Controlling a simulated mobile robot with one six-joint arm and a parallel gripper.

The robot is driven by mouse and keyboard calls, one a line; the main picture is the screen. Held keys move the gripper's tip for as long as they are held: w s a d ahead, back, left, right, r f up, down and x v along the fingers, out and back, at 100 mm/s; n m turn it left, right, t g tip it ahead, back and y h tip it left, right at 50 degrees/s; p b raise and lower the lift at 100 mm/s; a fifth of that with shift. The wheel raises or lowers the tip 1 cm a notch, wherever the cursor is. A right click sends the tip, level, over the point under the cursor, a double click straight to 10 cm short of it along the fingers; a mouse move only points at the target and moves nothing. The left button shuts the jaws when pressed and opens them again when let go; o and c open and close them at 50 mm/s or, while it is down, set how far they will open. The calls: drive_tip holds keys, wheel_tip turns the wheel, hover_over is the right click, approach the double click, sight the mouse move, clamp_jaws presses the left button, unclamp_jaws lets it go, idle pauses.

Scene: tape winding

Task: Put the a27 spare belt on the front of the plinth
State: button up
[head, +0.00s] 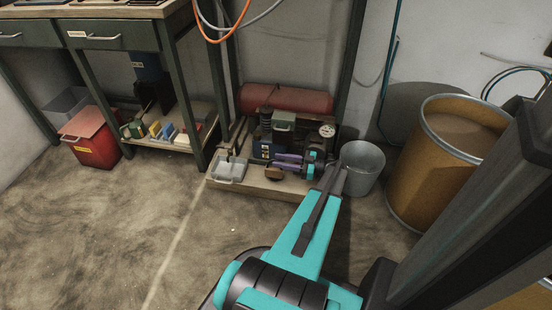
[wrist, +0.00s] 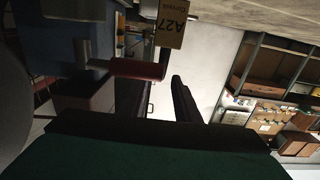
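The plinth (head: 254,187) is a low wooden platform at the middle of the head view, carrying a compressor-like machine. My gripper (head: 277,161) is low over its right part, fingers pointing left toward the machine. In the wrist view the fingers (wrist: 160,88) are dark and apart, with pale wall showing between them and nothing clearly held. A yellowish tag (wrist: 172,22) reading A27 shows above the fingers, beside a dark red bar (wrist: 143,68).
A grey tray (head: 230,171) and a small brown round thing (head: 273,175) sit on the plinth's front. A metal bucket (head: 362,168) and a large drum (head: 437,165) stand to the right. A red bin (head: 90,140) stands left. The floor in front is clear.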

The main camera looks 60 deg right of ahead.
drive_tip(key=shift+p+v, duration=0.55)
drive_tip(key=shift+v, duration=1.7)
drive_tip(key=shift+r, duration=0.15)
